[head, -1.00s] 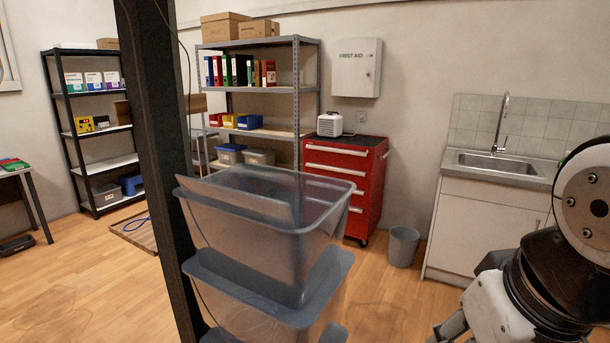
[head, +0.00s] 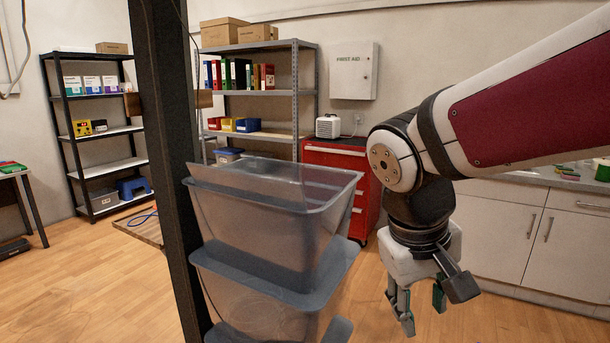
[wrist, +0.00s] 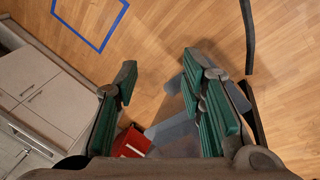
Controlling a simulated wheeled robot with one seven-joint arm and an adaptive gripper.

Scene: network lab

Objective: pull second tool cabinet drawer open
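The red tool cabinet (head: 334,154) stands against the back wall in the head view. Its top drawer front with a pale handle shows. The lower drawers are mostly hidden by the clear bins and my arm, so the second drawer cannot be seen well. No drawer is visibly pulled out. A small red patch of the cabinet (wrist: 131,143) shows between the fingers in the wrist view. My gripper (head: 424,312) hangs pointing down in front and right of the cabinet, well short of it. Its green-padded fingers (wrist: 160,65) are apart and empty.
Stacked clear bins (head: 270,220) stand close in front, partly blocking the cabinet. A dark post (head: 170,170) is left of them. White base cupboards (head: 560,245) with a counter line the right. A white box-shaped appliance (head: 328,126) sits on the cabinet. Wood floor is open at left.

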